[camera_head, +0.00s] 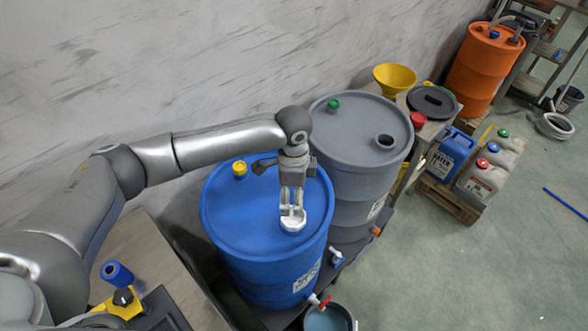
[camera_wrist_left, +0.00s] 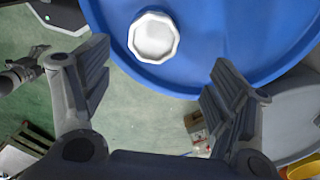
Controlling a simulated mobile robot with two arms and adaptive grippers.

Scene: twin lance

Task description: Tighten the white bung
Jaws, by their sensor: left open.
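The white bung (camera_head: 293,219) sits on the top of the blue drum (camera_head: 240,212), near its front right edge. In the left wrist view the white bung (camera_wrist_left: 154,37) is a many-sided white cap on the blue lid, ahead of the fingers and nearer the left finger. My left gripper (camera_head: 292,203) hangs over the bung in the head view, its fingers close above it. In the left wrist view my left gripper (camera_wrist_left: 150,85) is open with nothing between its fingertips. The bung lies beyond the fingertips. Whether it is fully seated cannot be told.
A yellow bung (camera_head: 239,168) is on the same blue lid. A grey drum (camera_head: 360,150) with a green cap (camera_head: 333,104) stands close at the right. A yellow funnel (camera_head: 394,78) is behind it. Jerrycans (camera_head: 483,181) stand on a pallet. Floor at the right is mostly clear.

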